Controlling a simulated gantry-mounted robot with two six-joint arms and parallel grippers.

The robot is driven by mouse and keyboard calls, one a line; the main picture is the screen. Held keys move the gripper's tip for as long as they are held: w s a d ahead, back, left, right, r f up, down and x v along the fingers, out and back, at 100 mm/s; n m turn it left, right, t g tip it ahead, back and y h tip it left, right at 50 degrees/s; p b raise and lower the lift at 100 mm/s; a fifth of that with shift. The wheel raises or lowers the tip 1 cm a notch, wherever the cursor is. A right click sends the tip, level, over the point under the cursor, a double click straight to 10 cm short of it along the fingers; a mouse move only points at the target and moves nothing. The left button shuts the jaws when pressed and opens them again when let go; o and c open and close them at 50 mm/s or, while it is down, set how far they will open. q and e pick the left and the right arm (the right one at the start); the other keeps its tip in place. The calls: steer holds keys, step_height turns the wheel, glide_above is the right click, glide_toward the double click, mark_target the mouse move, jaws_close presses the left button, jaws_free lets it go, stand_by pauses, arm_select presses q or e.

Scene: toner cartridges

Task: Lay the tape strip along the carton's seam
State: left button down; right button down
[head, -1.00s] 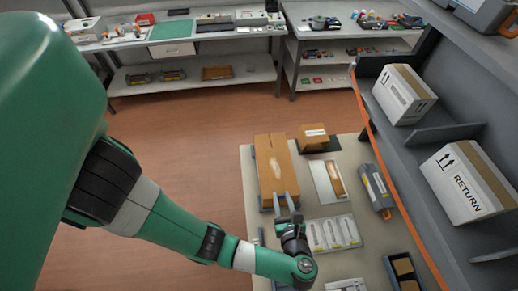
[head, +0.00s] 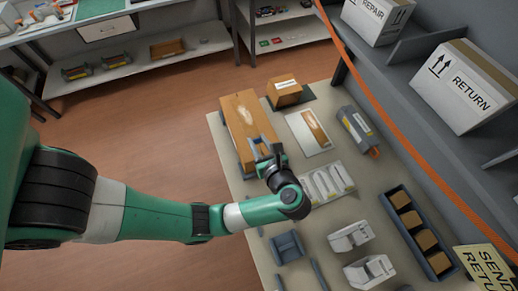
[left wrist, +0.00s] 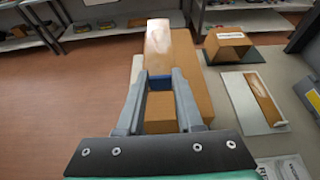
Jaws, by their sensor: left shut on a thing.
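The brown carton (head: 238,132) lies on the bench with its long side running away from me. It also shows in the left wrist view (left wrist: 195,80). My left gripper (head: 259,148) is at its near end. In the left wrist view the fingers are closed on a dark blue piece at the near end of a glossy, pale brown strip (left wrist: 158,45). My right gripper is out of view.
To the right are a white card (head: 298,124) with a brown strip, a small brown box (head: 285,93) and a grey cartridge (head: 352,122). White cartridges and a dark tray (head: 433,262) of brown boxes are nearer. A shelf with an orange edge (head: 375,92) borders the right.

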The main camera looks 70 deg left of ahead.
arm_select(q)
steer(key=a+f, duration=0.1)
steer(key=w+a+f, duration=0.1)
steer(key=a+f, duration=0.1)
steer(key=w+a+f+b, duration=0.1)
steer(key=f, duration=0.1)
steer(key=shift+a, duration=0.4)
steer(key=shift+w+a+f+b, duration=0.1)
steer(key=shift+a+f+b, duration=0.15)
steer(key=shift+f, duration=0.75)
steer(key=shift+w+a+f+b, duration=0.1)
steer(key=shift+f+b, duration=0.15)
steer(key=shift+f, duration=0.75)
steer(key=shift+f, duration=0.15)
steer(key=c, duration=0.6)
jaws_free()
steer(key=shift+o, duration=0.2)
